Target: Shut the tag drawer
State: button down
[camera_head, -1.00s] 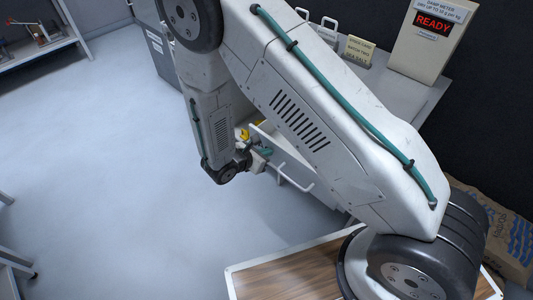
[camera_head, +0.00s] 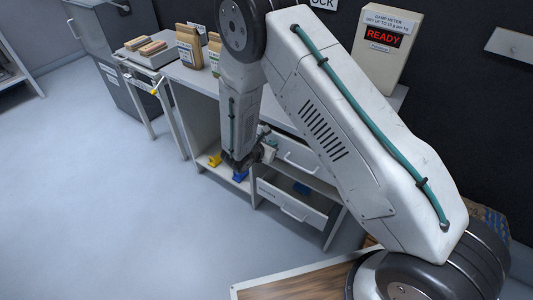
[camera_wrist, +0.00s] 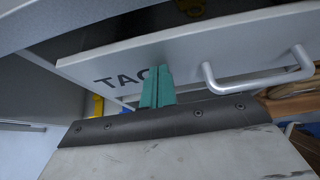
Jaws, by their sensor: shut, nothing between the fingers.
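The tag drawer (camera_wrist: 220,50) has a pale front with dark lettering starting "TA" and a metal bar handle (camera_wrist: 260,80) on its right. Its top edge stands out from the cabinet, and a dark inside shows behind it. In the head view I take it to be the upper drawer (camera_head: 300,152), partly hidden by my arm. My gripper (camera_wrist: 156,88) has its teal fingers together, empty, over the lettering left of the handle. I cannot tell whether they touch the front. It also shows beside the cabinet in the head view (camera_head: 267,150).
A lower drawer (camera_head: 290,207) stands open below, with a blue item (camera_head: 302,188) inside. A yellow item (camera_head: 215,160) and another blue one (camera_head: 240,175) sit on a low shelf to its left. A wooden-topped table (camera_head: 300,285) is in front. The floor at left is clear.

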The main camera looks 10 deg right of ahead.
jog(key=shift+w+d+r, duration=0.1)
jog(key=shift+w+d, duration=0.5)
jog(key=shift+d, duration=0.05)
jog(key=shift+w+d+r, duration=0.1)
